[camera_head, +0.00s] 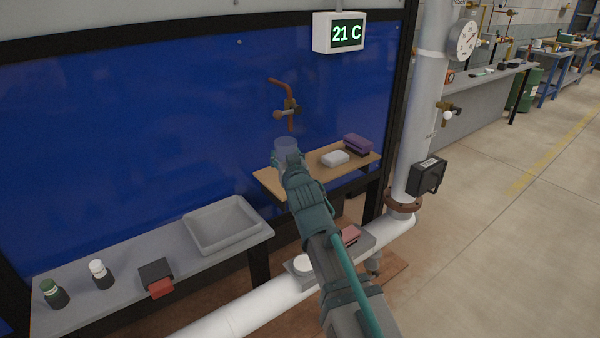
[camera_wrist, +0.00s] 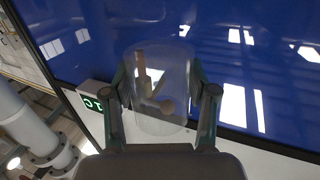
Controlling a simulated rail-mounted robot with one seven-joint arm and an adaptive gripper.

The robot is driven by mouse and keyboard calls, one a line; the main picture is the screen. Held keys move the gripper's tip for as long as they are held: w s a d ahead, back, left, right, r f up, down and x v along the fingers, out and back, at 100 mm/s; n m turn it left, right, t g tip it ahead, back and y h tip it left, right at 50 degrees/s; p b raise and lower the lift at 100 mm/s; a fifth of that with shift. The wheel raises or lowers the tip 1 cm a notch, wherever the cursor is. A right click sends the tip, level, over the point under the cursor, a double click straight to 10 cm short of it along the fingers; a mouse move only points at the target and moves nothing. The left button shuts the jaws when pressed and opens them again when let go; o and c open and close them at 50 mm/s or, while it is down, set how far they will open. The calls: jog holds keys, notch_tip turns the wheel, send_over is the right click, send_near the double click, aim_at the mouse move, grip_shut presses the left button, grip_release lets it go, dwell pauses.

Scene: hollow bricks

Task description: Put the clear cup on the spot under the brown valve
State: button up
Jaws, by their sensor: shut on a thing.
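The clear cup (camera_head: 285,146) is a see-through, faintly bluish cylinder. My gripper (camera_head: 287,157) is shut on it and holds it above the wooden shelf, just below and slightly left of the brown valve (camera_head: 287,108). In the wrist view the cup (camera_wrist: 160,92) sits between my two fingers, and the brown valve (camera_wrist: 146,82) shows through its clear wall. The valve is on the blue wall, with a bent pipe on top and a spout pointing down. The wooden shelf (camera_head: 270,181) is partly hidden by my arm; I cannot make out a marked spot on it.
On the shelf's right are a white block (camera_head: 335,158) and purple blocks (camera_head: 357,145). A grey bench (camera_head: 105,272) at lower left bears a grey basin (camera_head: 222,226), bottles and a black-and-red item (camera_head: 157,278). A white pipe (camera_head: 418,110) stands to the right.

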jog(key=w+f, duration=0.2)
jog(key=w, duration=0.1)
jog(key=w+f+p, duration=0.1)
jog(key=w+f, duration=0.2)
jog(key=w, duration=0.1)
jog(key=w+f, duration=0.2)
jog(key=w, duration=0.2)
jog(key=shift+f, duration=0.15)
jog(key=shift+w+f, duration=0.65)
jog(key=shift+f, duration=0.2)
jog(key=shift+d+f, duration=0.1)
jog(key=shift+f, duration=1.55)
jog(key=shift+f, duration=0.1)
jog(key=shift+f, duration=0.15)
jog(key=o, duration=1.2)
jog(key=shift+r, duration=0.25)
